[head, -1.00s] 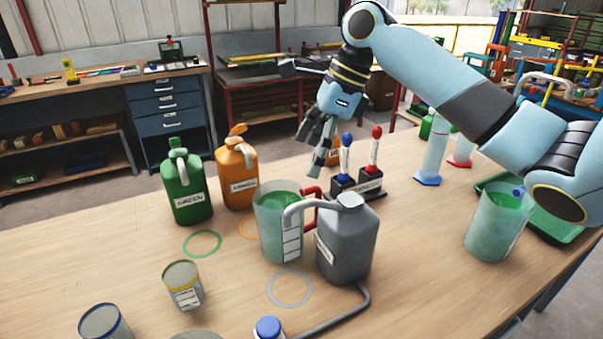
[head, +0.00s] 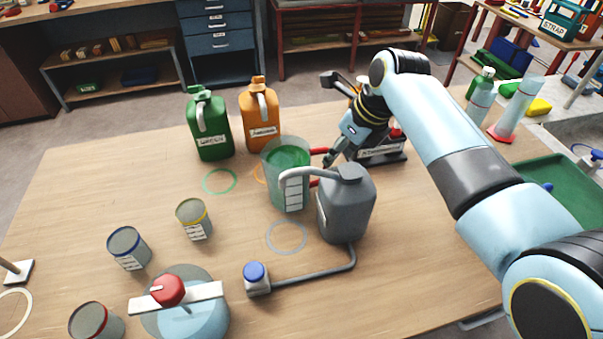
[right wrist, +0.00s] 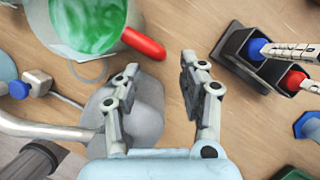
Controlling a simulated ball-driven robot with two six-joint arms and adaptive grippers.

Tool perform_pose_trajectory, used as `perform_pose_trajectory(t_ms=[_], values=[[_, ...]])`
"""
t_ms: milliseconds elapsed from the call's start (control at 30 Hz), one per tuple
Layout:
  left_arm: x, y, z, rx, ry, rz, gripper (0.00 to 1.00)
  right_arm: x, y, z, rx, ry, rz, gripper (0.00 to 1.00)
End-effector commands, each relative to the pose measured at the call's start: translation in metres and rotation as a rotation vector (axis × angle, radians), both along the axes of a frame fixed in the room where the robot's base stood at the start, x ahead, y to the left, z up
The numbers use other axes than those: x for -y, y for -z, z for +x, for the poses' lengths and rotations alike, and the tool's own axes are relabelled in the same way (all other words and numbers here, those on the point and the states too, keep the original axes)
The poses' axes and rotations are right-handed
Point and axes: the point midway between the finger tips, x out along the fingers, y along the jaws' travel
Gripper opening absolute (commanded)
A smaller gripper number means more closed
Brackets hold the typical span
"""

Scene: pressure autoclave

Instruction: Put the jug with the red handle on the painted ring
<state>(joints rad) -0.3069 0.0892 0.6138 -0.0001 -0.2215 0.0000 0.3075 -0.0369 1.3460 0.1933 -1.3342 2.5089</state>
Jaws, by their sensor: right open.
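The clear jug (head: 272,180) holds green liquid and stands upright behind the grey can's spout; its red handle (head: 319,151) points right. The right wrist view also shows the jug (right wrist: 60,40) and handle (right wrist: 143,43). My right gripper (head: 329,160) is at the handle in the head view. In the right wrist view my right gripper (right wrist: 160,72) is open and empty, with the handle's end just ahead of the gap. Painted rings on the table include a pale ring (head: 287,251), a green ring (head: 220,193) and an orange ring (head: 257,175) partly behind the jug. My left gripper is not in view.
A grey can (head: 345,205) with a long spout stands close right of the jug. Green (head: 209,130) and orange (head: 260,115) canisters stand behind. A pen stand (head: 380,152) is near my right gripper. Tins and a red-knobbed vessel (head: 185,320) are front left.

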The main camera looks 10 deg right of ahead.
Motion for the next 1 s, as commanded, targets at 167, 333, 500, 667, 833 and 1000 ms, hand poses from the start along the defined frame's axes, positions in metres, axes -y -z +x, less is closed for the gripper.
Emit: perform_pose_trajectory(t_ms=[167, 333, 500, 667, 833, 1000], values=[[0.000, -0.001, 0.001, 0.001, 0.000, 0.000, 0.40, -0.004, 0.011, 0.005, 0.000, -0.001, 0.000, 0.42], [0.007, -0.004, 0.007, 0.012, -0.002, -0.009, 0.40, -0.012, 0.030, 0.015, -0.002, -0.001, 0.001, 0.42], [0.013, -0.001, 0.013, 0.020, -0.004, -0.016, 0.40, -0.015, 0.049, 0.021, -0.001, 0.000, 0.000, 0.42], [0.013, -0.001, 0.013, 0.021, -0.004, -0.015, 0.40, -0.016, 0.052, 0.022, 0.001, 0.000, 0.000, 0.42], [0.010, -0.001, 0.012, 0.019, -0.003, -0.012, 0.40, -0.016, 0.051, 0.022, 0.001, 0.000, 0.001, 0.35], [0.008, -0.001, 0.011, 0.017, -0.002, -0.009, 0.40, -0.016, 0.051, 0.022, 0.001, 0.000, 0.001, 0.13]])
